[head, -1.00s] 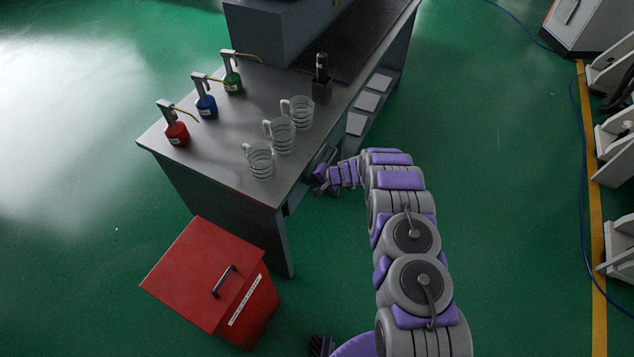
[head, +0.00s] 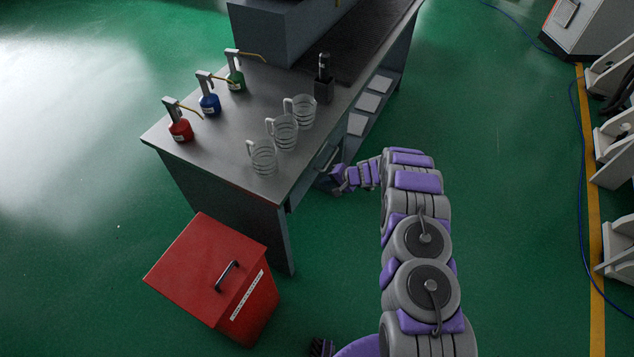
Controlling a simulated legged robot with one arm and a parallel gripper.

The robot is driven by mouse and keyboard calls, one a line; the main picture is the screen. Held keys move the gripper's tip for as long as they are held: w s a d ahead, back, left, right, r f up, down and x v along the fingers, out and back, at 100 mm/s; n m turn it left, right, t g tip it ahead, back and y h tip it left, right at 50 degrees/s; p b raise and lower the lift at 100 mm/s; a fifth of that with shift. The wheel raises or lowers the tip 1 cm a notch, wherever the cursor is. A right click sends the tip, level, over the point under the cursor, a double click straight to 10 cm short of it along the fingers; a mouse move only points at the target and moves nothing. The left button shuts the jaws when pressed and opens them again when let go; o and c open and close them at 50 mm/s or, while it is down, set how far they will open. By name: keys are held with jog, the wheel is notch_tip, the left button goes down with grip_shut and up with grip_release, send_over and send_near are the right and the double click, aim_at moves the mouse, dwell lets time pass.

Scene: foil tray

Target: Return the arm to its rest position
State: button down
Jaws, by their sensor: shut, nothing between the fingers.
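My arm is purple and grey and reaches from the bottom right up toward the bench in the head view. My gripper (head: 338,177) is at its end, beside the front side of the metal bench (head: 222,147), near a drawer or handle below the bench top. The gripper is small and partly dark here; it looks shut, with nothing visible in it. I cannot tell whether it touches the bench.
Three glass beakers (head: 283,131) stand along the bench's near edge, close to my gripper. Red (head: 181,130), blue (head: 210,103) and green (head: 237,81) bottles stand behind. A red lidded bin (head: 205,262) is on the floor at left. Green floor right of my arm is clear.

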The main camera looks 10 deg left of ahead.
jog(key=p+v, duration=0.1)
jog(key=v, duration=0.6)
jog(key=shift+r, duration=0.15)
jog(key=s+r+n+g, duration=0.1)
jog(key=s+r, duration=0.5)
jog(key=r, duration=0.3)
jog(key=s+r+n+g+h, duration=0.1)
jog(key=s+r+n+g, duration=0.1)
jog(key=s+r, duration=0.6)
jog(key=s+r+n+g, duration=0.1)
jog(key=s+r, duration=0.3)
jog(key=r, duration=0.7)
jog(key=s+d+r+h, duration=0.2)
jog(key=s+d, duration=0.3)
jog(key=s, duration=0.5)
jog(key=s+d+r+h, duration=0.3)
jog(key=s+d, duration=0.3)
jog(key=s, duration=0.5)
jog(key=s+d+r+h, duration=0.3)
jog(key=s+d, duration=0.3)
jog(key=s, duration=0.5)
jog(key=shift+d+r+g, duration=0.25)
jog(key=shift+r+g, duration=0.15)
jog(key=shift+r, duration=0.05)
